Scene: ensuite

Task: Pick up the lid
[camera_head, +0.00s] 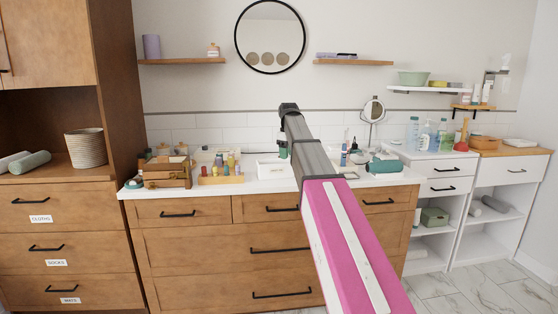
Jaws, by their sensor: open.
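I cannot make out a separate lid for certain. A small white jar with a wooden-coloured lid (213,45) stands on the left wall shelf. Small jars with similar tops (181,149) stand at the back left of the counter, too small to tell in detail. My arm rises from the bottom right across the middle of the view, with its dark far end in front of the wall above the counter. My gripper's fingers do not show; the arm hides what lies behind it.
The white counter (219,188) holds a wooden box (167,174), a tray of colourful bottles (221,179), a white box (271,169), a round mirror (373,110) and a teal item (383,164). A wooden cabinet (66,194) stands left; white shelving (447,172) stands right.

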